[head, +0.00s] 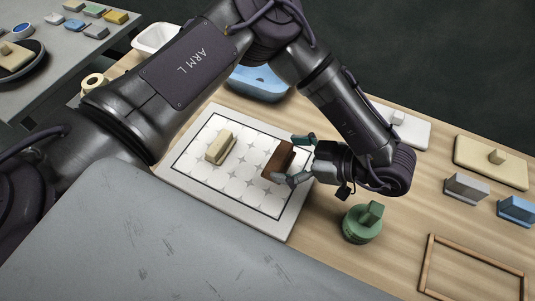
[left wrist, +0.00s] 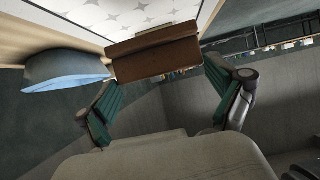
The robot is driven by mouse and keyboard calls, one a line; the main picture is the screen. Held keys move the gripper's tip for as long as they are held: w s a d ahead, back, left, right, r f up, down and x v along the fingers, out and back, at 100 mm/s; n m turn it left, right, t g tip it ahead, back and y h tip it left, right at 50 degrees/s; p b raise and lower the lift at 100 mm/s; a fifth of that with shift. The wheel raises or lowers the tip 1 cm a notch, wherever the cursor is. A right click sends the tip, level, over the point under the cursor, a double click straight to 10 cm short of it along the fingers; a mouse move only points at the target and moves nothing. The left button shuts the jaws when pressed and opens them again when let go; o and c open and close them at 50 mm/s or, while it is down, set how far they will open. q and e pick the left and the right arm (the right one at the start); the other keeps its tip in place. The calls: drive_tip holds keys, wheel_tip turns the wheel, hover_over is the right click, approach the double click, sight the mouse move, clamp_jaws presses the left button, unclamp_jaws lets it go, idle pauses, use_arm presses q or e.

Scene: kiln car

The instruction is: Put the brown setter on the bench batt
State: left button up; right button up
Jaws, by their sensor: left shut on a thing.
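The brown setter (head: 279,159) is a small brown block, held at the right part of the bench batt (head: 188,183), a white slab with a black border line and grey star shapes. My left gripper (head: 297,159) comes from the right, shut on the brown setter. In the left wrist view the setter (left wrist: 156,55) shows in front of the white batt (left wrist: 95,14), beyond my green-padded fingertips (left wrist: 163,85). I cannot tell whether it touches the batt. A cream setter (head: 219,147) stands on the batt's left part. My right gripper is not in view.
A green round piece with a knob (head: 362,223) stands right of the batt, near a wooden frame (head: 428,258). A blue basin (head: 258,84) lies behind the batt. Grey (head: 465,188) and blue (head: 517,210) blocks and a cream slab (head: 480,167) are at the right.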

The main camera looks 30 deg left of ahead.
sight(271, 161)
use_arm(q)
drive_tip(key=x, duration=0.2)
drive_tip(key=w+p+x, duration=0.1)
drive_tip(key=x, duration=0.2)
drive_tip(key=shift+a+f, duration=0.1)
drive_tip(key=shift+f, duration=0.5)
wheel_tip(271, 161, down, 2)
drive_tip(key=shift+f+p, duration=0.25)
drive_tip(key=shift+p, duration=0.1)
drive_tip(key=shift+f, duration=0.55)
drive_tip(key=o, duration=0.9)
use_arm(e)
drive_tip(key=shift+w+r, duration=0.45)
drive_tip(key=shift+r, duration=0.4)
